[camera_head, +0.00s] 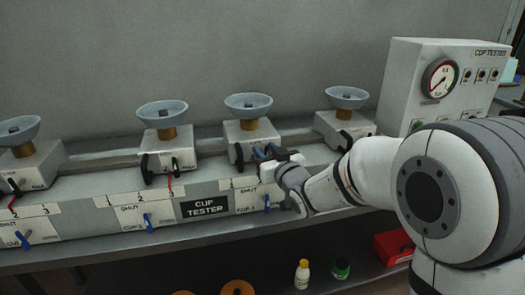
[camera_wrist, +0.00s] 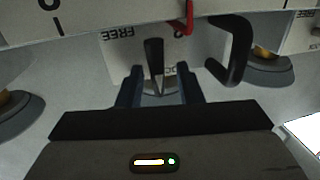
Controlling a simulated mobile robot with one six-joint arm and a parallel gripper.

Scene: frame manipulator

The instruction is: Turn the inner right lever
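The inner right station is a white box (camera_head: 246,133) under a grey cup (camera_head: 248,104). In the wrist view, a black lever (camera_wrist: 153,52) stands in front of its label plate, marked FREE on one side. My gripper (camera_head: 264,152) is at the front of this box. In the wrist view, the two dark blue fingers of my gripper (camera_wrist: 160,70) are apart, one on each side of the black lever, with gaps visible. I cannot tell whether they touch it. In the head view, my gripper hides the lever.
A black hooked handle (camera_wrist: 237,55) stands close beside the fingers. A red lever (camera_wrist: 188,15) is near the top of the wrist view. Similar stations stand on both sides. A gauge panel (camera_head: 440,85) is at the right. Bottles (camera_head: 302,275) sit on the lower shelf.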

